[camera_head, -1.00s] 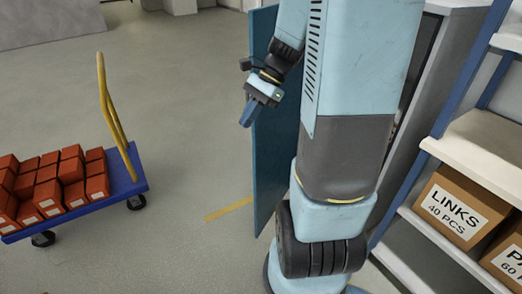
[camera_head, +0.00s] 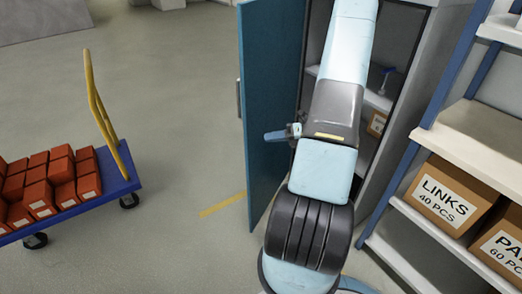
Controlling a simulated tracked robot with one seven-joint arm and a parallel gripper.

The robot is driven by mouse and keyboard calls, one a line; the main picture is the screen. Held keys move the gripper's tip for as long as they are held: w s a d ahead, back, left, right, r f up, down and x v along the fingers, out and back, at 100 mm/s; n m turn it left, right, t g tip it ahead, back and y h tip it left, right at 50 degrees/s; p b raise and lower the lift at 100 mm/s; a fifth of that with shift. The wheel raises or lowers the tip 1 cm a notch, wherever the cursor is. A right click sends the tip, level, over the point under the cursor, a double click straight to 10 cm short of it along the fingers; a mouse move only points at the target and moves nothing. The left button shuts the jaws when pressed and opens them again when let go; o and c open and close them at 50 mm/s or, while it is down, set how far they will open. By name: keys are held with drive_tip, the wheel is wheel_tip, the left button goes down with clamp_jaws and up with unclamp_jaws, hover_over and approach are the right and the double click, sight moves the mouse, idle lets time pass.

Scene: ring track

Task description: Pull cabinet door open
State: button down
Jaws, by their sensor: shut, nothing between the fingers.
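The blue cabinet door (camera_head: 268,75) stands wide open, swung out towards me. A grey handle (camera_head: 238,94) shows at its left edge. The grey cabinet (camera_head: 425,75) is behind my arm, its inside partly in view. My gripper (camera_head: 268,136) is shut and empty, its blue fingers pointing left. In the picture it overlaps the inner side of the door, right of the handle; I cannot tell whether it touches the door.
A blue trolley (camera_head: 122,188) with red boxes (camera_head: 62,170) and a yellow push bar (camera_head: 92,85) stands at the left. A shelf rack (camera_head: 462,140) with labelled cardboard boxes (camera_head: 445,193) is close on the right. The floor between trolley and door is clear.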

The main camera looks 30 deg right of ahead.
drive_tip(key=s+d+f+m+t+h, duration=0.35)
drive_tip(key=d+f+m+t, duration=0.35)
drive_tip(key=f+m, duration=0.45)
approach(255, 147)
drive_tip(key=shift+h, duration=0.45)
drive_tip(key=x, duration=0.6)
drive_tip(key=shift+w+a+r, duration=0.2)
drive_tip(key=shift+a+r, duration=0.2)
drive_tip(key=shift+a, duration=0.05)
